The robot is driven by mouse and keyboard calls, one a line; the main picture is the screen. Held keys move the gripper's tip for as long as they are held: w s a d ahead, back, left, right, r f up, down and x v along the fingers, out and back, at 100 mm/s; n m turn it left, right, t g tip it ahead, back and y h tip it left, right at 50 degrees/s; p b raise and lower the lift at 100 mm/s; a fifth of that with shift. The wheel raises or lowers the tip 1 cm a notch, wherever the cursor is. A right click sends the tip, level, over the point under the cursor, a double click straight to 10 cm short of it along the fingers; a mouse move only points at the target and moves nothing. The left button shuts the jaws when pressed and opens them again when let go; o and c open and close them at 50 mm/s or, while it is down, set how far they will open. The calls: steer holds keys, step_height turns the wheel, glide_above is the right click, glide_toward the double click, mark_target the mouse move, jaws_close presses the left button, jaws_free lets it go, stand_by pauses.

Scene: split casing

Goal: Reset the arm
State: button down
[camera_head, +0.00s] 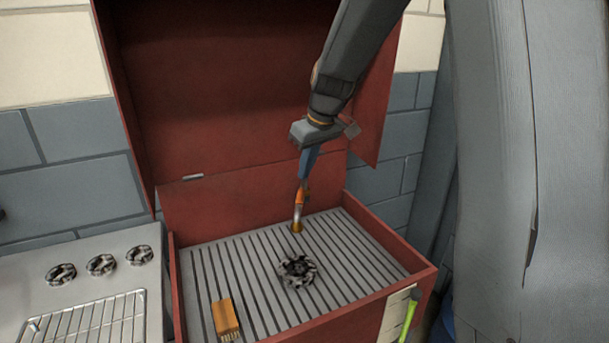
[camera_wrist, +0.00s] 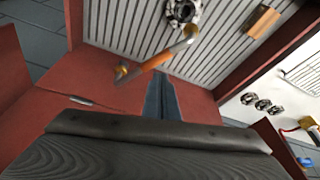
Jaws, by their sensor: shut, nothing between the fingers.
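My gripper (camera_head: 307,172) hangs from the arm over the back of the open red box (camera_head: 425,280), with its blue fingers pointing down. In the wrist view the fingers (camera_wrist: 160,97) are closed together with nothing between them. A thin orange-and-silver rod-like piece (camera_head: 298,210) shows just below the fingertips in the head view. In the wrist view this piece (camera_wrist: 158,58) lies beyond the fingers, running diagonally beside them. I cannot tell from the frames how it is fixed.
A dark round knob-like part (camera_head: 297,271) and an orange block with bristles (camera_head: 225,317) lie on the slatted surface. The raised red lid (camera_head: 225,90) stands behind. A counter with several round knobs (camera_head: 101,264) and a wire rack (camera_head: 95,322) is at left.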

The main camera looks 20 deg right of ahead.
steer(key=shift+d+r, duration=0.1)
steer(key=shift+r, duration=0.45)
steer(key=s+f+m, duration=0.1)
steer(key=s+f, duration=0.3)
steer(key=s, duration=0.4)
steer(key=s+f+m+g+h+b, duration=0.1)
steer(key=s+f, duration=0.3)
steer(key=s, duration=0.5)
steer(key=s+a+f+m+g, duration=0.1)
steer(key=s+f+m, duration=0.2)
steer(key=s, duration=0.6)
step_height(320, 180, down, 2)
steer(key=shift+f+h+b, duration=0.1)
steer(key=shift+h+b, duration=0.2)
steer(key=shift+b, duration=0.1)
steer(key=shift+a, duration=0.15)
